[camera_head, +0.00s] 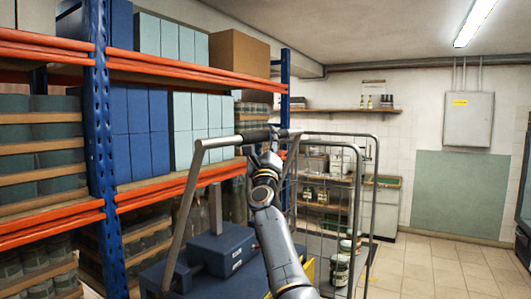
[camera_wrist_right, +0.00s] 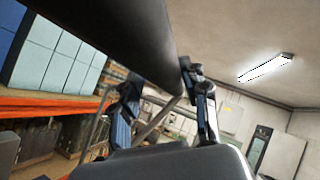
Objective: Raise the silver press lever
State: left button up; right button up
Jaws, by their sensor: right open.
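The silver press lever (camera_head: 187,209) is a raised grey frame with two sloping arms. In the right wrist view the dark bar (camera_wrist_right: 120,40) looms large, in front of the open fingers of my right gripper (camera_wrist_right: 160,88). I cannot tell whether they touch it. My left gripper is not in view.
A blue and orange shelf rack (camera_head: 98,130) with boxes and jars fills the left. A wire cage trolley (camera_head: 357,200) with jars stands just right of my arm. A grey wall cabinet (camera_head: 468,118) hangs at the back right. The tiled floor (camera_head: 440,268) at right is clear.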

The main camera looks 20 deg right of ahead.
jog(key=shift+v, duration=2.8)
jog(key=shift+f, duration=0.15)
